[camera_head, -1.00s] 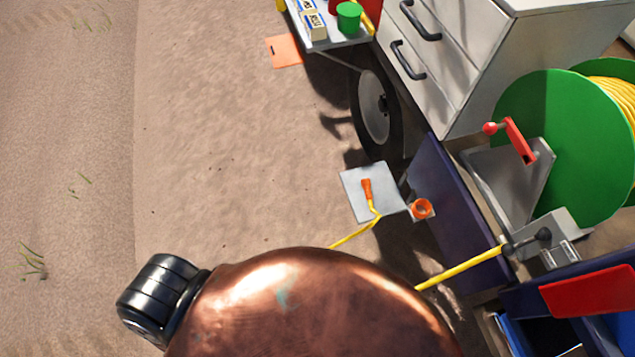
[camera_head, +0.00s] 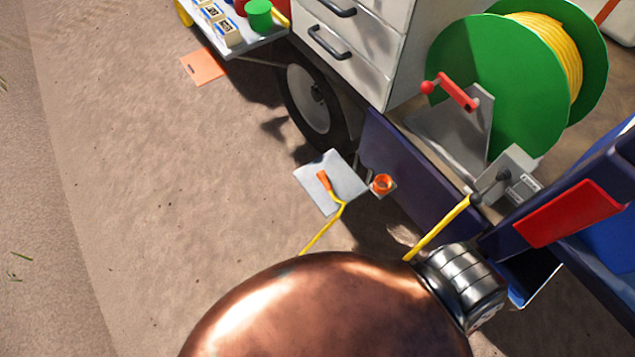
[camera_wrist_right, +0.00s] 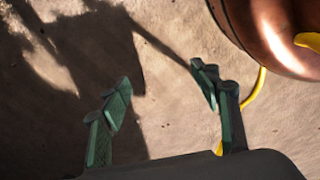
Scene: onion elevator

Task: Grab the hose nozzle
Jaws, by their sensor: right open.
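The orange hose nozzle (camera_head: 323,180) lies on a light grey square plate (camera_head: 346,172) low beside the cart, in the head view. A yellow hose (camera_head: 322,235) leads from it down toward the bottom of the picture, where its middle part is hidden. My right gripper (camera_wrist_right: 163,90) is open and empty over bare ground in the right wrist view. Yellow hose (camera_wrist_right: 254,95) passes behind its right finger. The nozzle does not show in the wrist view. Neither gripper shows in the head view.
A green reel (camera_head: 490,75) with yellow hose and a red crank (camera_head: 455,94) stands at the right. An orange ring (camera_head: 382,184) sits beside the plate. A wheel (camera_head: 309,100), drawers (camera_head: 350,55) and a red panel (camera_head: 570,213) are near. Ground at the left is clear.

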